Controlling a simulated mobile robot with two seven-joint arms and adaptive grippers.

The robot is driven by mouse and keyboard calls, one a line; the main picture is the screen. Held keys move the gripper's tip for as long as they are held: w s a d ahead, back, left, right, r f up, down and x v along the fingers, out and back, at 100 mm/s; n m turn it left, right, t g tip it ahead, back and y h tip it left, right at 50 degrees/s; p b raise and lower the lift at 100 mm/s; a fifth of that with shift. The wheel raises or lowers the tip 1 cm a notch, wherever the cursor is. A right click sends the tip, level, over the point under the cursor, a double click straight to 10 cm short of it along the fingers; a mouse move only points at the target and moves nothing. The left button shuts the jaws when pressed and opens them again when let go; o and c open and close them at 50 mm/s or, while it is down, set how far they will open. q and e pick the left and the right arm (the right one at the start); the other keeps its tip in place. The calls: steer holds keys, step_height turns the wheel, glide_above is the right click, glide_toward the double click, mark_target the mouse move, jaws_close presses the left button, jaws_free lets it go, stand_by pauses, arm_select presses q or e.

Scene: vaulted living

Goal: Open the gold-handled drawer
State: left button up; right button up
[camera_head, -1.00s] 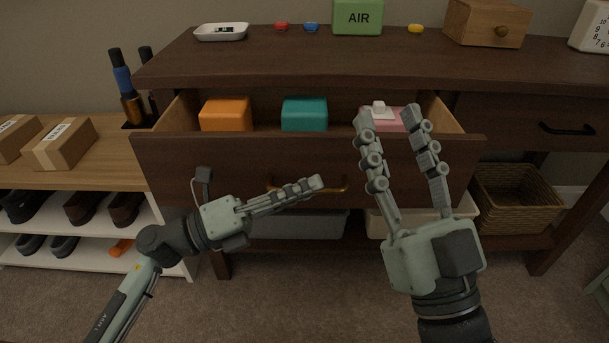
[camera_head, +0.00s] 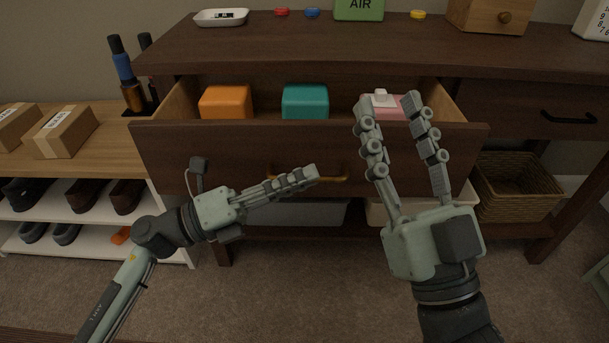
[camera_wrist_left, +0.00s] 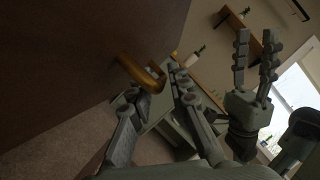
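The dark wooden drawer (camera_head: 230,153) stands pulled out of the cabinet, with its inside showing. Its gold handle (camera_head: 335,179) is on the front face, partly hidden behind my left gripper (camera_head: 308,175). In the left wrist view the handle (camera_wrist_left: 138,73) lies between the fingertips of my left gripper (camera_wrist_left: 153,82), which look closed onto it. My right gripper (camera_head: 388,105) is open and empty, its fingers pointing up in front of the drawer's right part.
An orange box (camera_head: 226,103), a teal box (camera_head: 305,102) and a pink item (camera_head: 384,111) are in the drawer. A shoe rack (camera_head: 150,235) stands at left, a wicker basket (camera_head: 518,187) at lower right. Carpet in front is clear.

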arm_select(q)
steer(key=v, duration=1.1)
steer(key=shift+a, duration=0.1)
